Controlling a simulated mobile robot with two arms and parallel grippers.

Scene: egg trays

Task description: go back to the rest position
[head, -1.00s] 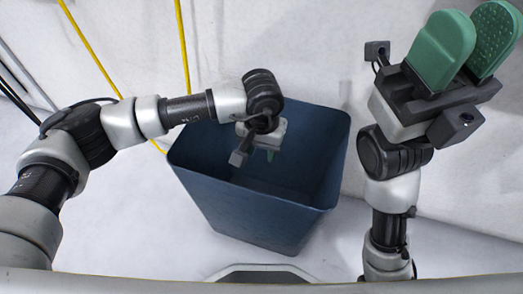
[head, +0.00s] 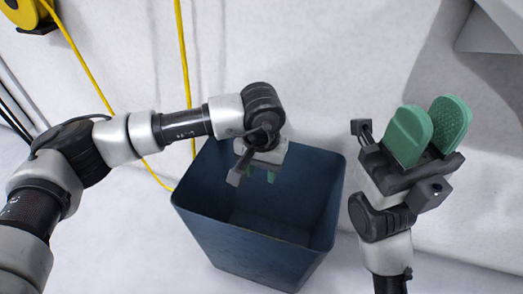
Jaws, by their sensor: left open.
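My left gripper (head: 260,176) hangs over the dark blue bin, pointing down, its green fingertips just inside the bin's opening near the far wall. It is open, and I see nothing held in it. My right gripper (head: 430,132) points up at the right of the view. Its two green finger pads stand apart with a gap between them, and nothing is between them. No egg or egg tray is in view.
The blue bin (head: 250,250) stands on the white floor below my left arm; the part of its inside that I see looks empty. A white wall is behind. Yellow cords (head: 186,70) hang at the left, below a yellow reel (head: 22,12).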

